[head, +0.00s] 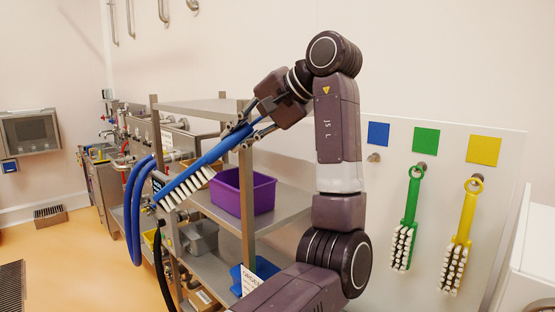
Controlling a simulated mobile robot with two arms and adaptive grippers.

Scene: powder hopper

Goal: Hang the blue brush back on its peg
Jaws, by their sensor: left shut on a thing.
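The blue brush (208,158) is held in the air in front of the steel shelf, tilted, with its white bristles (187,187) pointing down to the lower left. My left gripper (245,130) is shut on the upper end of its handle. An empty peg (374,157) sticks out of the white board (330,133) below the blue square (378,134). The brush is well to the left of that peg, apart from the board. My left arm covers part of the board's left side. My right gripper is not in view.
A green brush (410,213) and a yellow brush (463,230) hang on the board under green and yellow squares. A purple bin (243,191) stands on the shelf behind the held brush. A blue hose (131,215) loops at the left.

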